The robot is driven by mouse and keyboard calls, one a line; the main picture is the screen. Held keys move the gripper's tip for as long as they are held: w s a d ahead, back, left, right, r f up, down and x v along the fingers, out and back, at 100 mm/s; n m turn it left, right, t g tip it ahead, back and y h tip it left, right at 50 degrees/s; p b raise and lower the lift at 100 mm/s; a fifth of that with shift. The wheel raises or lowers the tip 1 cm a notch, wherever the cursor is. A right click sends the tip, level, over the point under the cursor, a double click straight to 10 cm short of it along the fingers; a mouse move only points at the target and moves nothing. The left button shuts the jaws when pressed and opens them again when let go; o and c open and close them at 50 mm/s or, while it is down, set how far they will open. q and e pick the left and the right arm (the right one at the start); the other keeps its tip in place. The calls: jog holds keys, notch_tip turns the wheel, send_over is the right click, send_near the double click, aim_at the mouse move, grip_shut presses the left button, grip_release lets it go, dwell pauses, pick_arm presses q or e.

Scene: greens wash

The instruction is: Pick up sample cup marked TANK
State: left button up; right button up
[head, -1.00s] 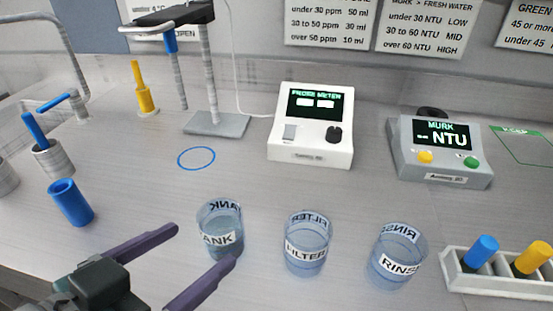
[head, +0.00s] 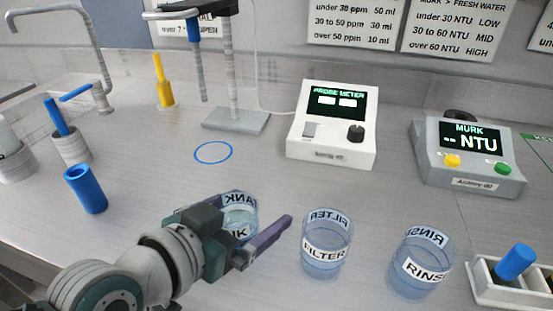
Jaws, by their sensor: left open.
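The clear sample cup marked TANK (head: 239,221) stands on the steel counter, partly hidden behind my left gripper. My left gripper (head: 262,229) overlaps the cup in the head view. One purple finger shows along the cup's near right side. The other finger is hidden, so I cannot tell whether the cup is between the fingers. The jaws are open. My right gripper is not in view.
Cups marked FILTER (head: 326,246) and RINSE (head: 420,265) stand to the right. A blue tube (head: 86,190) stands at left. Behind are a blue ring (head: 213,152), the probe meter (head: 333,127) and the MURK meter (head: 468,160). A rack (head: 497,292) sits at lower right.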

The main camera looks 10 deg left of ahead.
pick_arm(q)
jog(key=c, duration=1.5)
